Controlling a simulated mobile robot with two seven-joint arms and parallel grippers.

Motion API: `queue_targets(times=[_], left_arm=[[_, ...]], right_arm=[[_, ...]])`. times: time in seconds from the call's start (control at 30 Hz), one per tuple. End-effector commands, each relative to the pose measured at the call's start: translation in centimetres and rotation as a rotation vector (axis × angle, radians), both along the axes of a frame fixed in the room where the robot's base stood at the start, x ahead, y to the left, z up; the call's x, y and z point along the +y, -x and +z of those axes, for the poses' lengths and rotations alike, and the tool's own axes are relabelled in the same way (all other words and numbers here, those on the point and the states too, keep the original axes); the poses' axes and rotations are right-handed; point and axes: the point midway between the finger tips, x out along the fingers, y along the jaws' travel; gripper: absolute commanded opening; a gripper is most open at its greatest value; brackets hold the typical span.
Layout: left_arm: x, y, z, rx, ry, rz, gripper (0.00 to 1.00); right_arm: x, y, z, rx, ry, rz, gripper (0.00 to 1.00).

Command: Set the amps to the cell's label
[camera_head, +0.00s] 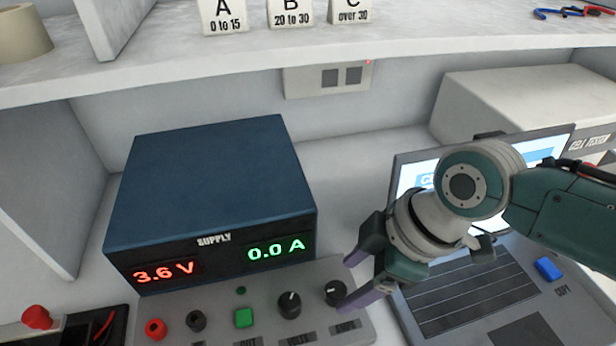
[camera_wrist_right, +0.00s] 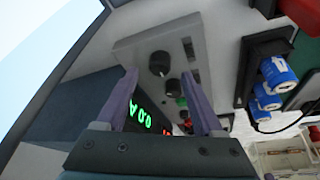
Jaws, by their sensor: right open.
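The blue supply (camera_head: 210,180) reads 3.6 V in red and 0.0 A in green. Its sloped control panel (camera_head: 265,325) has a red socket (camera_head: 155,329), a black socket (camera_head: 196,321), a green button (camera_head: 243,318) and two black knobs, the left one (camera_head: 289,304) and the right one (camera_head: 335,292). My right gripper (camera_head: 348,283) is open and empty, its purple fingers beside the right knob. In the wrist view, the knob (camera_wrist_right: 160,62) shows between the fingertips (camera_wrist_right: 158,77); contact cannot be told. No cell label is readable. My left gripper is out of view.
A laptop (camera_head: 460,305) with a blue COPY key (camera_head: 547,268) lies right of the panel, under my right arm. A shelf (camera_head: 180,42) above holds A, B and C signs (camera_head: 290,14). A red-knobbed device (camera_head: 37,317) is at left. Blue parts (camera_wrist_right: 275,72) show in the wrist view.

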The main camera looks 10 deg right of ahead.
Motion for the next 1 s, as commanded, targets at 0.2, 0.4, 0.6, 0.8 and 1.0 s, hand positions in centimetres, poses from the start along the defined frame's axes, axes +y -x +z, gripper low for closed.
queue_targets(times=[0.2, 0.4, 0.6, 0.8, 1.0], left_arm=[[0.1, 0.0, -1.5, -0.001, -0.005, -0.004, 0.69], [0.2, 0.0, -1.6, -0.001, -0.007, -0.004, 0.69], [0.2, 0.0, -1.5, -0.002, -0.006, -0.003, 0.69], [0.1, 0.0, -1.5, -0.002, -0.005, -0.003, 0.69], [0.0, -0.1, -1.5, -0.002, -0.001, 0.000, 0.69]], right_arm=[[1.0, -0.5, -2.8, 0.000, 0.000, 0.001, 0.69], [1.2, -0.6, -3.2, -0.001, 0.000, 0.002, 0.69], [1.2, -0.5, -3.1, 0.000, 0.001, 0.001, 0.63], [1.2, -0.5, -3.1, 0.000, 0.001, 0.001, 0.41], [1.2, -0.5, -3.1, 0.001, 0.001, 0.001, 0.18]])
